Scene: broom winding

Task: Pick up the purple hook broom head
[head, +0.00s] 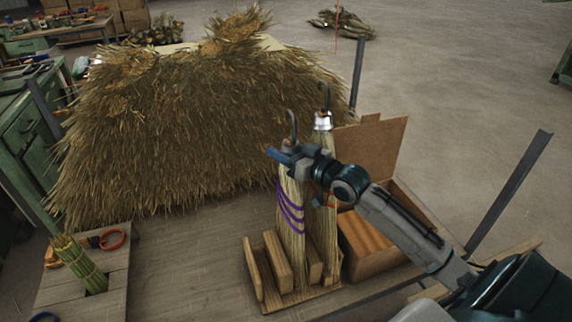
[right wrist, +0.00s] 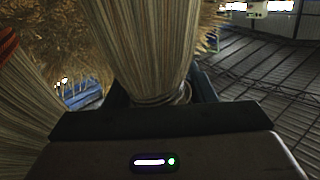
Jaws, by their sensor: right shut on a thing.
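The purple hook broom head (head: 291,215) stands upright in a slotted wooden rack (head: 282,257). It is a straw bundle with purple bands and a dark hook on top. My right gripper (head: 290,158) reaches in from the right and is shut around its neck, just below the hook. In the right wrist view the straw bundle (right wrist: 148,50) runs between the jaws. My left gripper is not in view.
A second broom head (head: 322,190) with a silver collar and hook stands close beside it. An open cardboard box (head: 372,240) is to the right. A big straw pile (head: 190,120) fills the back. A tied bundle (head: 80,262) stands at left.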

